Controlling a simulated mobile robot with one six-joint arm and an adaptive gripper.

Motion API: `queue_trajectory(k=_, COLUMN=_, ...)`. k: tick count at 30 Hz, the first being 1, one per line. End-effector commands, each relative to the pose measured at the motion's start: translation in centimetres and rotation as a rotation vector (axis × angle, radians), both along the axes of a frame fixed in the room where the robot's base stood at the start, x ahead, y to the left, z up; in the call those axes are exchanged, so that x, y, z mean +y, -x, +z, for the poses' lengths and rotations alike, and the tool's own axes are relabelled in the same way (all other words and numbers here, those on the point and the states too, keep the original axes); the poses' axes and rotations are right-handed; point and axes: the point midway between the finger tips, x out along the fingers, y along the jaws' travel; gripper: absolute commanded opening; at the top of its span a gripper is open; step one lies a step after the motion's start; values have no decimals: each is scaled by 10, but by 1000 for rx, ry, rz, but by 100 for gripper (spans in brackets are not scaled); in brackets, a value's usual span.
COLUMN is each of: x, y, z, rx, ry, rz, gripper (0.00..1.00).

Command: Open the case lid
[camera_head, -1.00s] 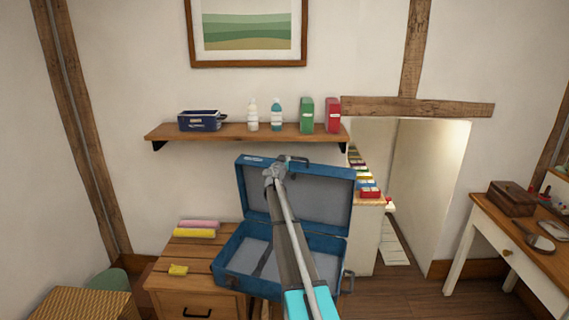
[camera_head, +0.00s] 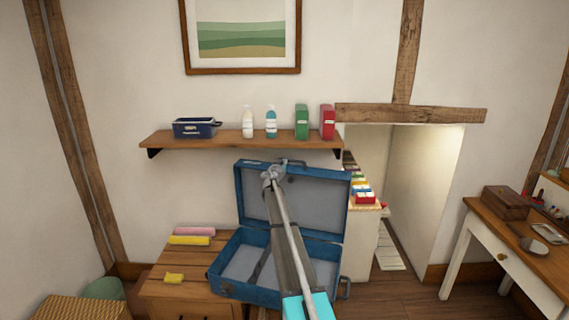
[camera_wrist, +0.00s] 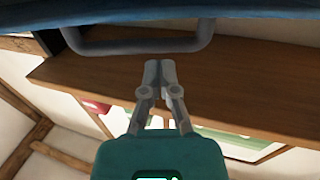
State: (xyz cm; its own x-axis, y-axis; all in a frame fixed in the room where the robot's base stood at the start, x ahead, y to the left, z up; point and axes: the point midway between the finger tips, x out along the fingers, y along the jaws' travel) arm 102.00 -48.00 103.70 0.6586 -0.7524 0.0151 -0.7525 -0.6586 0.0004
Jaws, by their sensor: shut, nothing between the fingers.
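A blue case (camera_head: 228,270) with a grey lining sits on the wooden chest of drawers. Its lid (camera_head: 325,192) stands open, raised upright at the back, and the inside looks empty where it shows. My gripper (camera_head: 276,166) is shut and empty at the lid's top edge. My arm crosses in front of the lid and the base, hiding part of both. In the wrist view, the case's dark handle (camera_wrist: 140,46) hangs from the blue lid edge (camera_wrist: 160,12), close beyond my shut fingertips (camera_wrist: 159,64). Whether the fingers touch the lid cannot be told.
A wooden shelf (camera_head: 240,139) on the wall behind holds a blue tin, bottles and boxes. Pink and yellow cloths (camera_head: 190,240) lie on the chest (camera_head: 205,292) left of the case. A desk (camera_head: 520,245) stands at the right.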

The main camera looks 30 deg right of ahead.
Motion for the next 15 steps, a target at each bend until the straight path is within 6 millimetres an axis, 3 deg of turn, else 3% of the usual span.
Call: queue_trajectory(k=15, x=63, y=52, z=14, rx=0, ry=0, rz=2, gripper=0)
